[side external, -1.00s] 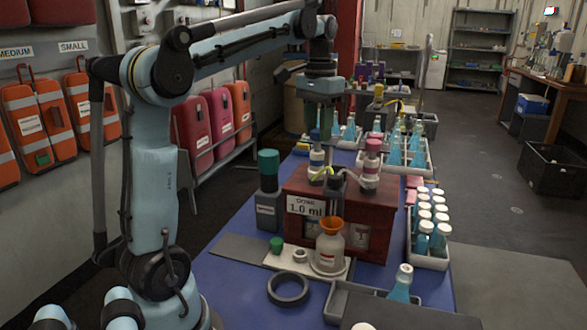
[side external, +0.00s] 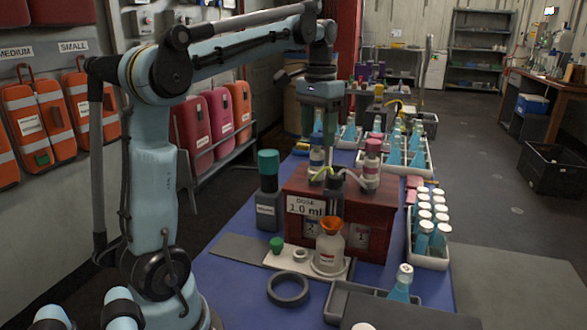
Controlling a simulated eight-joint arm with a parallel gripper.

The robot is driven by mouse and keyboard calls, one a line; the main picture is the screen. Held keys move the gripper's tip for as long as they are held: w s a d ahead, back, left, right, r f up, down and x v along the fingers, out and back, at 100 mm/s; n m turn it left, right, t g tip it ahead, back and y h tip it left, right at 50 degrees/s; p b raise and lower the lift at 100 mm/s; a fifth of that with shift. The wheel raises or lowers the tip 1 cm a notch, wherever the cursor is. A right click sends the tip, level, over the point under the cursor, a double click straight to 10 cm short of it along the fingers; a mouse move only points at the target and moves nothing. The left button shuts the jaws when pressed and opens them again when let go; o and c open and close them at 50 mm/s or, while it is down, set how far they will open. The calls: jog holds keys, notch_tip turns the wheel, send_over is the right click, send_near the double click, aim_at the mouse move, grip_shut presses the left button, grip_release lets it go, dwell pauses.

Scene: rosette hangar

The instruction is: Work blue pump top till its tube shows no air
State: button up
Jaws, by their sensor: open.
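The blue pump top (side external: 317,157) stands on a bottle at the back left of the dark red dosing box (side external: 296,186). Its lower part is white, and a yellow-green tube (side external: 324,173) curves from it toward the middle of the box. Whether the tube holds air is too small to tell. My gripper (side external: 317,136) points down directly above the blue pump, open, with its fingers around or just over the pump's upper end; contact cannot be told. A second pump with a pink-red top (side external: 372,150) stands to the right.
A dark bottle with a green cap (side external: 268,163) stands left of the box. An orange-funnelled bottle (side external: 329,245) stands in front on a pale plate. A black ring (side external: 288,289) lies nearby. A tray of white-capped bottles (side external: 431,262) is at right.

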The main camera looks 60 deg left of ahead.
aim_at(318, 134)
dwell(0.3)
jog(key=shift+r, duration=3.55)
jog(key=d+f+t, duration=0.1)
jog(key=d, duration=0.2)
jog(key=w+d+f+t, duration=0.1)
jog(key=d, duration=0.2)
jog(key=w+d+f+t+y, duration=0.1)
jog(key=d+t, duration=0.1)
jog(key=shift+d+f+m, duration=0.3)
jog(key=shift+d+m, duration=0.1)
jog(key=s+d+f+t, duration=0.2)
jog(key=d+f+t, duration=0.35)
jog(key=d, duration=0.35)
jog(key=s+f+m+g+h, duration=0.1)
jog(key=s+f+m+g, duration=0.1)
jog(key=s+f, duration=0.5)
notch_tip(318, 134, down, 4)
jog(key=shift+s, duration=0.15)
jog(key=shift+r, duration=0.1)
jog(key=shift+c, duration=0.2)
